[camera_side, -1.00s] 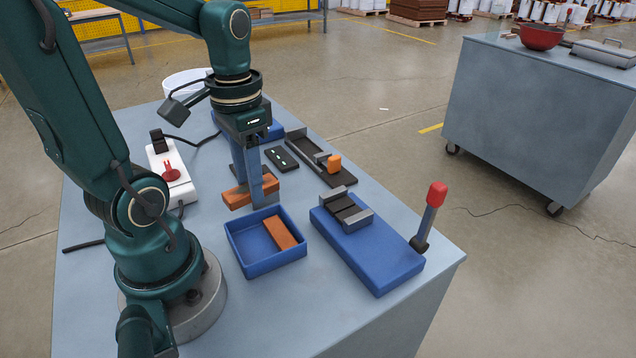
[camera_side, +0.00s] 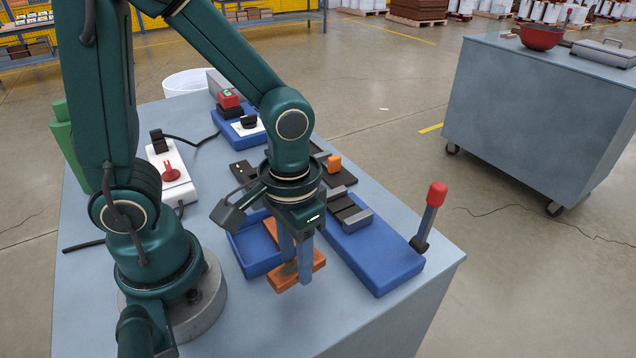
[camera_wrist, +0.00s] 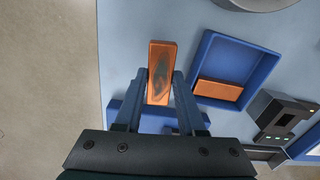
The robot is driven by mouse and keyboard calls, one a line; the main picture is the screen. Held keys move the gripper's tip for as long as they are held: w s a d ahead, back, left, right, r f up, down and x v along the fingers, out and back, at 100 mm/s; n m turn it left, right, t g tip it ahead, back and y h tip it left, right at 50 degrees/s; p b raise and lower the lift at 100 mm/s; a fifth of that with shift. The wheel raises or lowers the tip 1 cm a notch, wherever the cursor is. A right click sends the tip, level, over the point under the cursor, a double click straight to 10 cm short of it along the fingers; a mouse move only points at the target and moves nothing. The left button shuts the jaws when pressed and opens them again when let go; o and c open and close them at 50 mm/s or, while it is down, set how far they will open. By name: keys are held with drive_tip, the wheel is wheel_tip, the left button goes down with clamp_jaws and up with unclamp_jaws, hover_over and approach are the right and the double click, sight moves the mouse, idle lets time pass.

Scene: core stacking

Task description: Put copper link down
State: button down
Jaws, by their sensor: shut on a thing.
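The copper link is an orange-brown bar (camera_side: 308,267) with a dark patch on its face. My gripper (camera_side: 298,272) is shut on it in front of the blue tray, between that tray and the blue vise base. In the wrist view the copper link (camera_wrist: 161,65) sits upright in the picture between the two fingers (camera_wrist: 160,88). Whether it touches the table cannot be told. A second copper bar (camera_wrist: 218,90) lies inside the blue tray (camera_wrist: 262,58); in the side view my arm partly covers it.
The blue base with a dark vise (camera_side: 375,255) stands to the right, with a red-capped lever (camera_side: 430,215) at its corner. A white unit with a red switch (camera_side: 170,175) is at the left. The table front is clear.

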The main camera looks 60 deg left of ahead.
drive_tip(key=shift+f, duration=1.85)
drive_tip(key=shift+f, duration=0.2)
drive_tip(key=c, duration=0.5)
unclamp_jaws()
drive_tip(key=shift+w+r, duration=0.1)
drive_tip(key=shift+r, duration=2.55)
drive_tip(key=a+r+m+t, duration=0.1)
drive_tip(key=a+r+t, duration=0.2)
drive_tip(key=r, duration=0.6)
drive_tip(key=shift+s+r+t, duration=0.15)
drive_tip(key=shift+s+t, duration=0.1)
drive_tip(key=shift+t, duration=0.75)
drive_tip(key=shift+o, duration=0.5)
drive_tip(key=shift+s+a+r+t, duration=0.2)
drive_tip(key=shift+a+r+t, duration=0.1)
drive_tip(key=shift+r, duration=0.1)
